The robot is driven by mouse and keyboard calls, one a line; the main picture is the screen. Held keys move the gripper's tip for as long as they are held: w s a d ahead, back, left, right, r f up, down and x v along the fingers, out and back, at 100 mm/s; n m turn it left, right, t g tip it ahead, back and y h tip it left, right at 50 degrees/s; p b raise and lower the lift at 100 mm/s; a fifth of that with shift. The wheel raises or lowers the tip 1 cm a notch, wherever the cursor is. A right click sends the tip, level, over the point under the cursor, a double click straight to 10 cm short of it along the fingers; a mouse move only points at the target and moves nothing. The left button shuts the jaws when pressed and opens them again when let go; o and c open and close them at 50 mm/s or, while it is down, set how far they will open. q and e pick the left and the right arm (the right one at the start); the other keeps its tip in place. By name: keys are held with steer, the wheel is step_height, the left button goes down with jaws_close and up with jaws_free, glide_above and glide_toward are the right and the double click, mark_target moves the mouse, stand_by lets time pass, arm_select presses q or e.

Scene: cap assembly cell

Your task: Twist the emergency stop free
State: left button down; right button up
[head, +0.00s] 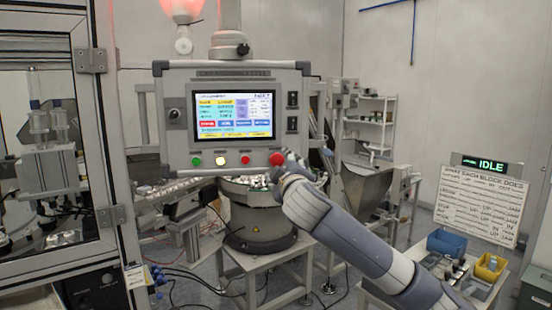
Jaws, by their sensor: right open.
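A grey control panel (180,135) with a lit screen (233,111) hangs in the middle of the head view. The red emergency stop (276,159) sits at the right end of the button row on its lower edge. My right gripper (287,160) is open, right beside the red button, with its arm coming from the lower right. The fingers are small and partly merge with the button's right side, so I cannot tell whether they touch it. My left gripper is not in view.
A bowl feeder (258,220) stands below the panel. A glass-doored machine frame (100,160) is at left. An IDLE sign (490,166) and blue bin (446,242) are at right.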

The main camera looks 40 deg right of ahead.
mark_target(278, 162)
steer(key=p+x, duration=0.2)
steer(key=x, duration=0.3)
steer(key=shift+w+d+r, duration=0.15)
steer(key=shift+w+d, duration=0.1)
steer(key=shift+d, duration=0.05)
steer(key=shift+p+x, duration=0.4)
steer(key=shift+x, duration=0.35)
steer(key=shift+a, duration=0.1)
steer(key=c, duration=1.1)
